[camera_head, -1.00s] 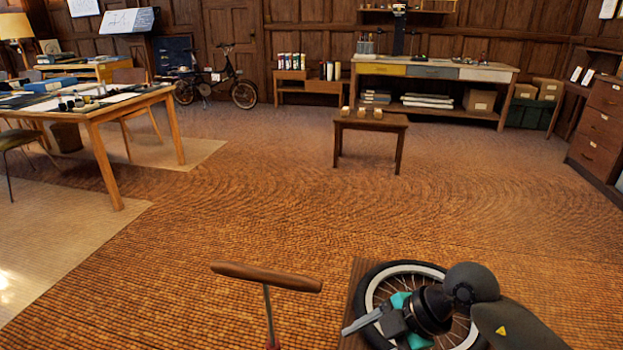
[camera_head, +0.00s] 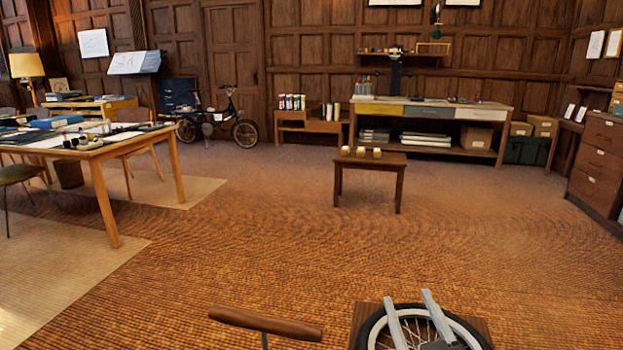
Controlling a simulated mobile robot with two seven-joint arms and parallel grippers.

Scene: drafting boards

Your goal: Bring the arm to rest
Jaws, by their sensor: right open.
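My right gripper (camera_head: 408,297) shows at the bottom edge, right of centre. Its two grey fingers point away from me, apart, with nothing between them. They appear in front of a spoked bicycle wheel (camera_head: 463,327) with a black tyre and pale rim. I cannot tell how high above the wheel they are. The rest of the right arm is mostly below the frame. My left gripper is not in view.
A wooden T-handle (camera_head: 266,324) stands left of the wheel, near me. A small table (camera_head: 388,165) with small blocks stands mid-floor. A drafting table (camera_head: 130,148) is at left, a workbench (camera_head: 500,112) at the back. The floor between is clear.

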